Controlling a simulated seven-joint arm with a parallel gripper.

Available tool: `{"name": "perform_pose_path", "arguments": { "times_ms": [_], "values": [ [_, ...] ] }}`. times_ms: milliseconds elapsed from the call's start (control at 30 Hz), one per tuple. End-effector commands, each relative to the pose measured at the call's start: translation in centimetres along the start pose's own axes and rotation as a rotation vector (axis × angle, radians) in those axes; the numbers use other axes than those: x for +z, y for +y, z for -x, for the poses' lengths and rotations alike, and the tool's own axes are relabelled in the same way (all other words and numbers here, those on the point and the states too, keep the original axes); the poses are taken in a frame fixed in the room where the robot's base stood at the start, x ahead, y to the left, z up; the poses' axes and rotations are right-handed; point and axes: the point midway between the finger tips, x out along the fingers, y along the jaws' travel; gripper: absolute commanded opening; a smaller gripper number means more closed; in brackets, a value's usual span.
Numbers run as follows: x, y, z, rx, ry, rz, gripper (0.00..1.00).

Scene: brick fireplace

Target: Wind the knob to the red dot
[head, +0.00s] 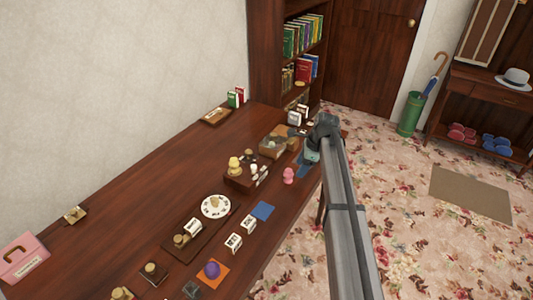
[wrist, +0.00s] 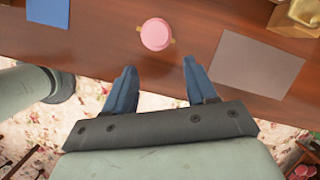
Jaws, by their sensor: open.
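A white round dial (head: 215,206) with dark marks around its rim lies on the table in the head view. A tan knob (head: 214,202) stands at its middle. I cannot make out a red dot, and the dial does not show in the wrist view. My gripper (head: 304,168) is at the table's right edge in the head view, well right of and beyond the dial. In the wrist view my gripper (wrist: 160,82) is open, with two blue fingers apart and nothing between them.
A pink round-topped object (wrist: 157,34) is just ahead of the fingers; it stands near the table edge (head: 289,175). A blue square (head: 262,210) lies between it and the dial. A yellow knobbed block (head: 235,165) and several small items crowd the table.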

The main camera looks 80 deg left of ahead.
Motion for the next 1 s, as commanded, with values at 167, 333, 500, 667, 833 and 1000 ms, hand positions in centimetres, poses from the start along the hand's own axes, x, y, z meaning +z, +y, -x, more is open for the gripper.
{"name": "perform_pose_path", "arguments": {
  "times_ms": [167, 333, 500, 667, 833, 1000],
  "values": [
    [10.8, -3.2, 4.1, -0.037, -0.025, 0.105, 0.56],
    [17.0, -6.0, 8.2, -0.046, -0.061, 0.097, 0.56],
    [17.6, -6.6, 8.6, 0.001, -0.085, -0.042, 0.56],
    [17.6, -6.1, 8.5, 0.018, -0.085, -0.117, 0.56],
    [17.6, -6.1, 7.5, 0.019, -0.084, -0.134, 0.56],
    [17.9, -6.0, 4.9, 0.020, -0.084, -0.132, 0.56]
  ]
}}
